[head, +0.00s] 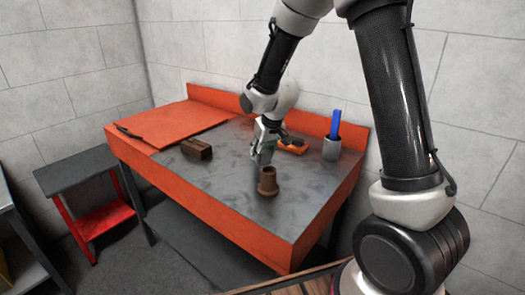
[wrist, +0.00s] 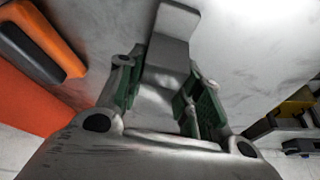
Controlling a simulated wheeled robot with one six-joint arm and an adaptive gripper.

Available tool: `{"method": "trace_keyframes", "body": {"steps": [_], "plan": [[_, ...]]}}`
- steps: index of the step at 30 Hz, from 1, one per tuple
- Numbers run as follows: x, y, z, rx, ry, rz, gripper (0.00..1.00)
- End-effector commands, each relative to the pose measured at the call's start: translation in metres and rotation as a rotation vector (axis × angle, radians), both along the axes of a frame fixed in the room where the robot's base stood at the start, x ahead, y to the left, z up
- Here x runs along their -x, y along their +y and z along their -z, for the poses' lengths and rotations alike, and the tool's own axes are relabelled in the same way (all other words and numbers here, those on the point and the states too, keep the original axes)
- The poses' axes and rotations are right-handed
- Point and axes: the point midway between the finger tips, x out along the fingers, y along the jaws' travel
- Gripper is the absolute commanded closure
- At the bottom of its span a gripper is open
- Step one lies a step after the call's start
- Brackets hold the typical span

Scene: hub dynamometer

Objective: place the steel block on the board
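My gripper (head: 266,143) is over the middle of the grey bench top. In the wrist view its green-padded fingers (wrist: 160,95) stand on both sides of a grey steel block (wrist: 170,55) and appear closed on it. The block (head: 264,155) also shows below the fingers in the head view; whether it touches the bench top is unclear. The flat orange-red board (head: 165,124) lies at the left end of the bench, left of my gripper. A dark slim tool (head: 128,132) lies at its left edge.
A brown block (head: 197,149) lies between board and gripper. A brown stepped cylinder (head: 267,183) stands in front of my gripper. An orange-and-black tool (head: 292,146) and a grey cup (head: 331,150) with a blue item (head: 335,122) are at right.

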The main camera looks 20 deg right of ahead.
Motion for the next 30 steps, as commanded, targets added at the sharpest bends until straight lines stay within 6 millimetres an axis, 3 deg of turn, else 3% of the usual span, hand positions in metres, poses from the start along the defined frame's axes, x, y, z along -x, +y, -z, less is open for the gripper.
{"method": "trace_keyframes", "body": {"steps": [1, 3, 4, 16, 30], "plan": [[0.000, 0.000, 0.000, 0.000, 0.000, 0.000, 0.57], [0.000, 0.000, 0.000, 0.000, 0.000, 0.000, 0.45], [0.000, 0.000, 0.000, 0.000, 0.000, 0.000, 0.43], [0.001, 0.000, -0.008, -0.001, -0.003, 0.001, 0.43], [0.037, -0.009, -0.096, -0.002, -0.003, 0.001, 0.43]]}}
